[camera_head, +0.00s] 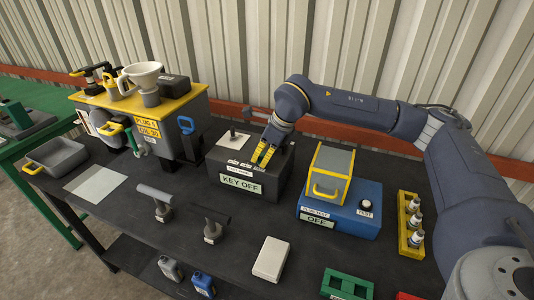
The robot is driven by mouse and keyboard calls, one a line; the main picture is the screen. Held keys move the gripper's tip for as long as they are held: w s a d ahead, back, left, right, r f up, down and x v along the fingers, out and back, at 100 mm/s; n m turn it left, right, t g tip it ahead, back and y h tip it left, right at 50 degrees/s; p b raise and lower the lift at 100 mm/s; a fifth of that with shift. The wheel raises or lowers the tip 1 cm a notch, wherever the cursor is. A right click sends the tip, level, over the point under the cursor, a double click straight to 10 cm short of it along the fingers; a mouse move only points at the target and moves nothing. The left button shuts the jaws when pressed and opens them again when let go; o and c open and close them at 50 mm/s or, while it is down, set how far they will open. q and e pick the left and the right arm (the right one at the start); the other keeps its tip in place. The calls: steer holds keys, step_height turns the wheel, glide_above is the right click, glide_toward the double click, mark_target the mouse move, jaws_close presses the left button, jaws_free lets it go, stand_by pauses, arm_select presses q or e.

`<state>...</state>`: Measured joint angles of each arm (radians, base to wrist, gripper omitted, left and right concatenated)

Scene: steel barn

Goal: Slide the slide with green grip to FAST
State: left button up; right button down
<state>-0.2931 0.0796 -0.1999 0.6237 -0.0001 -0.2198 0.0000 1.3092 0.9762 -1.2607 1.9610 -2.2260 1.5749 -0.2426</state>
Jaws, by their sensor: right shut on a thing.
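My right gripper (265,153), with yellow fingers, points down onto the top right part of the dark grey box (215,172) marked KEY OFF. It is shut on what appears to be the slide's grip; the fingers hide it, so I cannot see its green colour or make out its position. Small white labels (233,162) lie on the box top left of the fingers; their words are too small to read. My left gripper is not in view.
Left of the box stands a yellow-topped machine (180,104) with a white funnel (143,75). Right of it is a blue tester (345,218) marked OFF, then a yellow rack (410,240). In front are T-shaped tools (156,194) and a pale block (271,259).

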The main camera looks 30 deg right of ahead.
steer(key=c, duration=1.2)
jaws_free()
steer(key=shift+s+d+f, duration=0.1)
steer(key=shift+s+d, duration=0.05)
steer(key=shift+r, duration=0.5)
steer(key=v, duration=1.1)
steer(key=shift+s+d, duration=0.1)
